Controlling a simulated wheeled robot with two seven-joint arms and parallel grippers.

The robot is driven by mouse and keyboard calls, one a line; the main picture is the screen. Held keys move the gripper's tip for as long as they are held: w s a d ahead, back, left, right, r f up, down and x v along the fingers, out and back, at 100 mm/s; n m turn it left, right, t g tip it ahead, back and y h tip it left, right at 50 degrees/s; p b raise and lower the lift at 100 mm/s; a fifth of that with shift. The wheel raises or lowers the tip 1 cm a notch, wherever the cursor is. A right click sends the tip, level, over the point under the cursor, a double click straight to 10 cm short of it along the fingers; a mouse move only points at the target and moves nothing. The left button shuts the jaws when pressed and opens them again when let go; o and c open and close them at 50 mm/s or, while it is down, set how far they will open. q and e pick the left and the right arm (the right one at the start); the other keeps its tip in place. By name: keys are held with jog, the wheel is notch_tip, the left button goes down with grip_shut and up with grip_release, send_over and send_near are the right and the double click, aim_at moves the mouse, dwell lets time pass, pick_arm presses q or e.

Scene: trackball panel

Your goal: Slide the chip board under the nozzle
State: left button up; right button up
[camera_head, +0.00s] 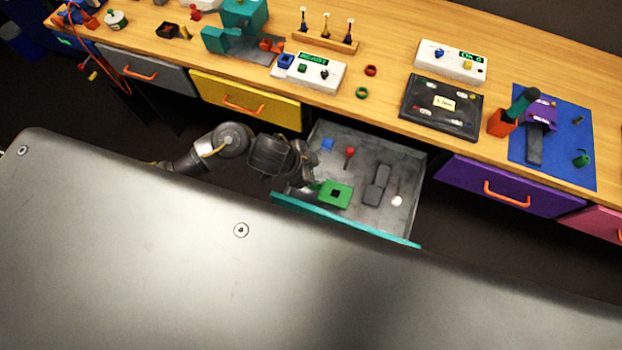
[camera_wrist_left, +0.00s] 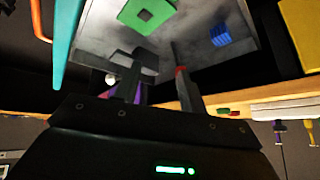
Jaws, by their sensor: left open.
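The chip board appears to be the flat green square with a dark centre (camera_head: 335,194), lying in the open drawer (camera_head: 370,224) near its teal front. It also shows at the top of the left wrist view (camera_wrist_left: 148,12). My left gripper (camera_head: 306,181) is over the left side of the drawer, just left of the green board. In the left wrist view its fingers (camera_wrist_left: 157,70) are apart, with nothing seen held between them. A teal machine (camera_head: 242,14) stands on the bench at the back; I cannot make out which part is a nozzle. My right gripper is out of view.
The drawer also holds a blue block (camera_head: 327,144), a red-topped piece (camera_head: 349,152), dark grey parts (camera_head: 377,185) and a white ball (camera_head: 397,201). Above it, the wooden bench (camera_head: 385,72) carries white control boxes and a black panel (camera_head: 442,106). A yellow drawer (camera_head: 245,102) is left.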

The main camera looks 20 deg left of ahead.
pick_arm(q)
jog(key=a+f+m+g+y, duration=0.1)
jog(key=a+f+g, duration=0.1)
jog(key=a, duration=0.3)
jog(key=b, duration=0.2)
send_near(331, 190)
jog(key=shift+g, duration=0.4)
jog(key=a+f, duration=0.1)
jog(key=w+a+f, duration=0.1)
jog(key=a+f, duration=0.1)
jog(key=shift+w+a+f, duration=0.1)
jog(key=shift+a+f, duration=0.05)
jog(key=shift+f, duration=0.1)
jog(key=shift+w+d+f, duration=0.1)
jog(key=shift+d+f, duration=0.2)
jog(key=shift+f, duration=0.35)
grip_shut()
